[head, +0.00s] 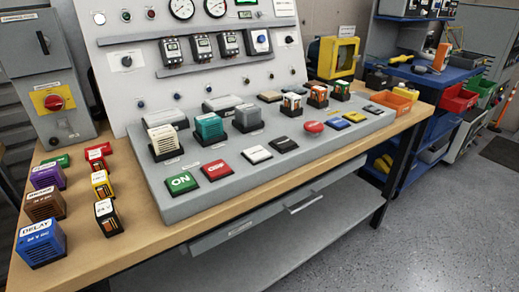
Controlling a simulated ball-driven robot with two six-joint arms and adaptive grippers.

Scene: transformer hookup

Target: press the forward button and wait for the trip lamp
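A grey sloped console (300,160) on the wooden bench carries a row of push buttons. A green button (182,183) reads ON, and a red button (216,170) sits beside it. Further right are a round red button (313,127), a blue button (336,122) and a yellow button (355,117). I cannot read which is forward. Small round lamps or knobs, such as a green-centred one (125,15), sit on the upright panel (130,80); I cannot tell the trip lamp. Neither gripper shows.
Several coloured blocks, including a blue DELAY block (41,242), stand on the bench (135,250) at left. Beige, teal and grey modules rise behind the front buttons. An orange bin (390,104) stands at the bench's right end. A blue shelf unit (425,76) is beyond it.

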